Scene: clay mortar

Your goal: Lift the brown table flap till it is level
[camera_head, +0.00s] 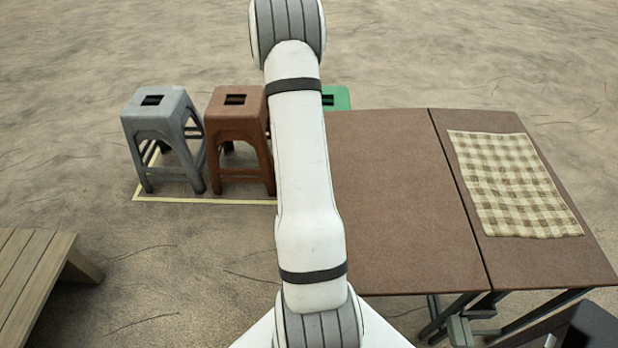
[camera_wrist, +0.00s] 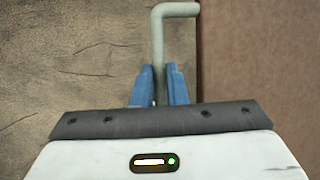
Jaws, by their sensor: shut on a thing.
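The brown table flap (camera_head: 400,200) is the left panel of the table in the head view. It looks about flush with the fixed brown panel (camera_head: 545,262) across a thin seam. Its left edge is behind my arm. In the wrist view, the flap's brown surface (camera_wrist: 260,60) fills the right side. My gripper (camera_wrist: 160,85) has its blue fingers shut on a grey-green bent bar handle (camera_wrist: 158,40) beside the flap's edge. The head view does not show my gripper; my arm covers that area.
A checked cloth (camera_head: 510,185) lies on the fixed panel. Grey (camera_head: 160,115), brown (camera_head: 237,110) and green (camera_head: 337,97) stools stand left of and behind my arm, by a yellow floor outline (camera_head: 205,200). A wooden slatted platform (camera_head: 35,270) is at lower left. Floor beyond is clear.

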